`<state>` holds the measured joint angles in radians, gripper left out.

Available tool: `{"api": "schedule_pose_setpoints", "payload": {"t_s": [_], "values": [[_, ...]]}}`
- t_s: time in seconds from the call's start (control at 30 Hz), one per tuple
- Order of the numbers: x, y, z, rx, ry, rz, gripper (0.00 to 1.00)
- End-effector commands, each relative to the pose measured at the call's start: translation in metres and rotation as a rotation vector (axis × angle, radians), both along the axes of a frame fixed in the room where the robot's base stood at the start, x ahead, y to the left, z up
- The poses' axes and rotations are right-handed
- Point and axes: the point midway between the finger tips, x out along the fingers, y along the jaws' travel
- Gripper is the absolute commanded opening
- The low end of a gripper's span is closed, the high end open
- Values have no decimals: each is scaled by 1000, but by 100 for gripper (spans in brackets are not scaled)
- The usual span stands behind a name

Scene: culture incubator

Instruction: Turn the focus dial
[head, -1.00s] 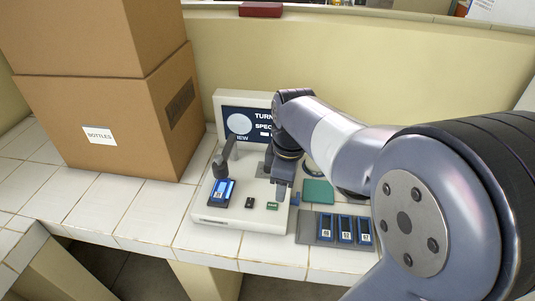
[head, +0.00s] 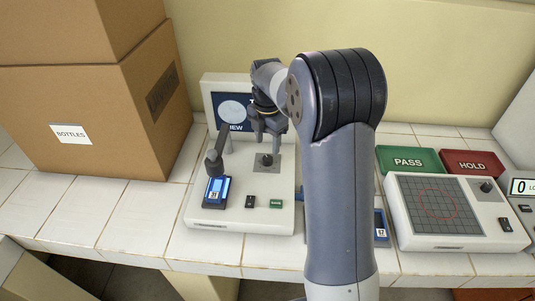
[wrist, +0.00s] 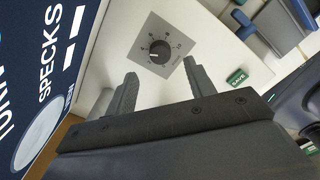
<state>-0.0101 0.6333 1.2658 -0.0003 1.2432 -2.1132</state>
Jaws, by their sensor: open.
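The focus dial (head: 267,160) is a small dark knob on a grey square plate, on the white base of the viewer device (head: 240,216). In the wrist view the round black dial (wrist: 159,51) has a white pointer mark and a printed scale around it. My gripper (head: 268,130) is open and empty, above and a little behind the dial in the head view. In the wrist view the two fingers of my gripper (wrist: 163,77) stand apart below the dial in the picture, not touching it. The device's dark screen (head: 230,110) is partly hidden by my arm.
A blue slide cartridge (head: 216,190) lies at the left of the base, under the eyepiece arm (head: 216,157). A green button (head: 276,204) is at the front. Cardboard boxes (head: 110,120) stand left. A gridded device (head: 430,212) with green (head: 410,160) and red (head: 472,163) trays stands right.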

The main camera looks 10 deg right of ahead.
Motion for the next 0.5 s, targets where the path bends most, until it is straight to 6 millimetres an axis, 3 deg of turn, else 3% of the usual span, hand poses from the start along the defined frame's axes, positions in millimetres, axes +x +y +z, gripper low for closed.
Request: {"api": "schedule_pose_setpoints", "payload": {"t_s": [0.2, 0.5], "values": [[-1, 0, -39, 0, 4, -1, 51], [-1, 0, -60, 0, 0, -2, 51]]}}
